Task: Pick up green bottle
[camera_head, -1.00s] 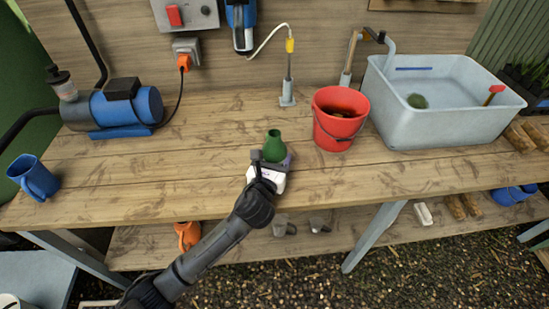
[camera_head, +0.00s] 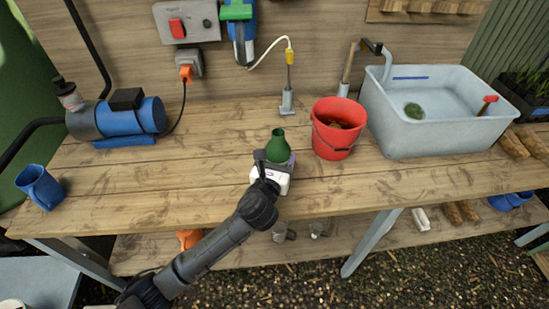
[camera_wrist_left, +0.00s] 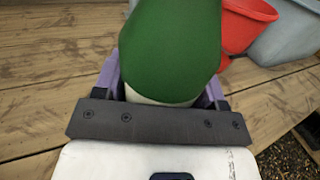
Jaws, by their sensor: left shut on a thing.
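The green bottle (camera_head: 277,146) stands upright at the middle of the wooden bench, near its front part. In the left wrist view the bottle (camera_wrist_left: 170,50) fills the upper middle, close to the camera. My left gripper (camera_head: 275,163) reaches in from the front and is shut on the bottle's lower body. Its purple fingers lie on both sides of the bottle in the left wrist view. The fingertips and the bottle's base are mostly hidden. I cannot tell whether the bottle touches the bench. My right gripper is not in view.
A red bucket (camera_head: 338,128) stands close to the right of the bottle. A grey basin (camera_head: 430,130) is farther right. A blue pump (camera_head: 127,118) and a blue mug (camera_head: 40,187) are on the left. The bench between mug and bottle is clear.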

